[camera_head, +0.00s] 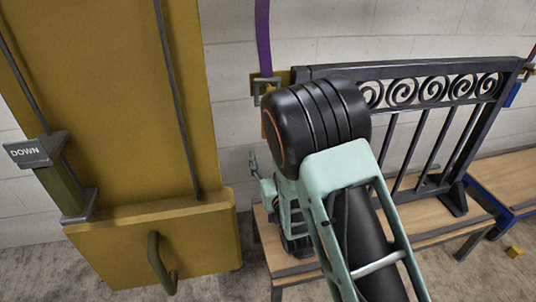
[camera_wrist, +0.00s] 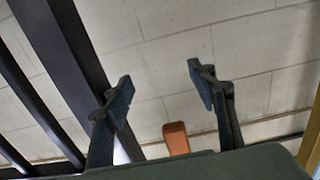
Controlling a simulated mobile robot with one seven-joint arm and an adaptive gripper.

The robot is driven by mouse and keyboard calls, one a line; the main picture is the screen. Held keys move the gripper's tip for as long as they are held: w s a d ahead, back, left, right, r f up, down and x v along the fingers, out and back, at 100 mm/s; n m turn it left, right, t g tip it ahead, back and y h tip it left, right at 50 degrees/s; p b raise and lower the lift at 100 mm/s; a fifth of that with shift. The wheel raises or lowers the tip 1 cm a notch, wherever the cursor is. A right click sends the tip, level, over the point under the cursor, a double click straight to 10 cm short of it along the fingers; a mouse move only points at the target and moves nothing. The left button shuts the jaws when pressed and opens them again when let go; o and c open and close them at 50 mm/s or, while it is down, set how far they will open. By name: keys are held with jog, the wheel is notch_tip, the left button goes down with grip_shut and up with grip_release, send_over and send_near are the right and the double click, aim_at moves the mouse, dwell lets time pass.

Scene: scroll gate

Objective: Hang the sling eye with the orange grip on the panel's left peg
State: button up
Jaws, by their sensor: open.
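My gripper (camera_wrist: 161,90) is open, with its two fingers wide apart and nothing between the tips in the wrist view. An orange block-like piece (camera_wrist: 175,138) shows between the finger bases, beyond the gripper body; it may be the orange grip, but the rest of it is hidden. In the head view, my gripper (camera_head: 262,178) is partly visible left of my arm, in front of the wall. A purple strap (camera_head: 262,38) hangs at the gate's left post, with a metal fitting (camera_head: 266,86) at its lower end. I cannot make out the panel's pegs.
A mustard panel (camera_head: 110,85) stands at left, with a DOWN sign (camera_head: 27,151) and a green handle (camera_head: 160,262). A black scroll gate (camera_head: 430,125) stands on a wooden bench (camera_head: 425,220). A yellow block (camera_head: 515,251) lies on the floor at right.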

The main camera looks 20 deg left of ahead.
jog(key=v, duration=1.1)
dwell(0.5)
jog(key=shift+d, duration=0.1)
dwell(1.2)
